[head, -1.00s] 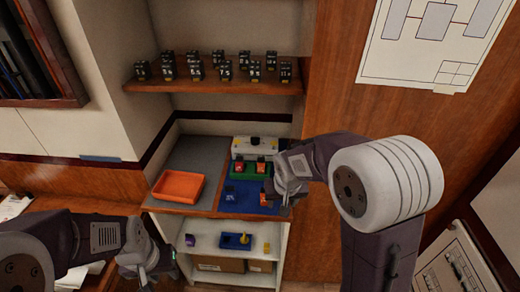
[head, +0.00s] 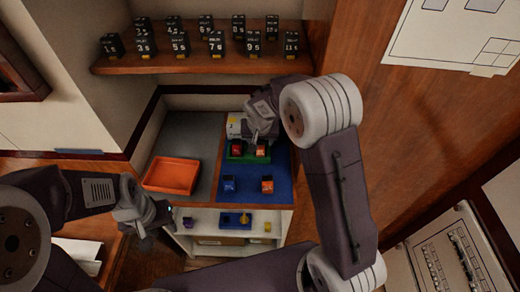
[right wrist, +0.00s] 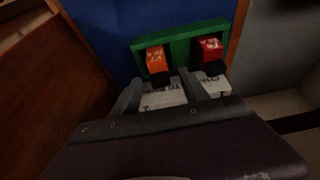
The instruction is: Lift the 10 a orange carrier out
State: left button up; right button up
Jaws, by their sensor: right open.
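In the head view a green holder (head: 236,160) carries two carriers, a red one (head: 237,147) at left and an orange one (head: 262,150) at right. The right wrist view shows them reversed, orange (right wrist: 156,60) at left and red (right wrist: 211,48) at right. Another orange carrier (head: 267,185) stands on the blue mat in front. Ratings are too small to read. My right gripper (head: 262,137) is open just behind the holder; its fingers (right wrist: 162,80) reach toward the orange carrier, apparently not closed on it. My left gripper (head: 148,216) is low at left, its jaws unclear.
A blue carrier (head: 229,184) stands on the blue mat (head: 248,193). A white device (head: 233,126) stands behind the holder, partly hidden by my arm. An empty orange tray (head: 172,175) lies at left. A shelf (head: 200,62) of dark numbered blocks is above. Wooden wall at right.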

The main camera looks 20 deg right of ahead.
aim_at(260, 144)
notch_tip(260, 144, down, 3)
jog(key=shift+w+d+r, duration=0.1)
jog(key=shift+w+r, duration=0.05)
jog(key=shift+r, duration=0.05)
jog(key=shift+w+f, duration=0.15)
jog(key=shift+f, duration=0.2)
jog(key=shift+w+f, duration=0.15)
jog(key=shift+w, duration=0.1)
jog(key=shift+s, duration=0.15)
grip_shut()
pick_arm(q)
jog(key=shift+s+r, duration=0.2)
jog(key=shift+s, duration=0.05)
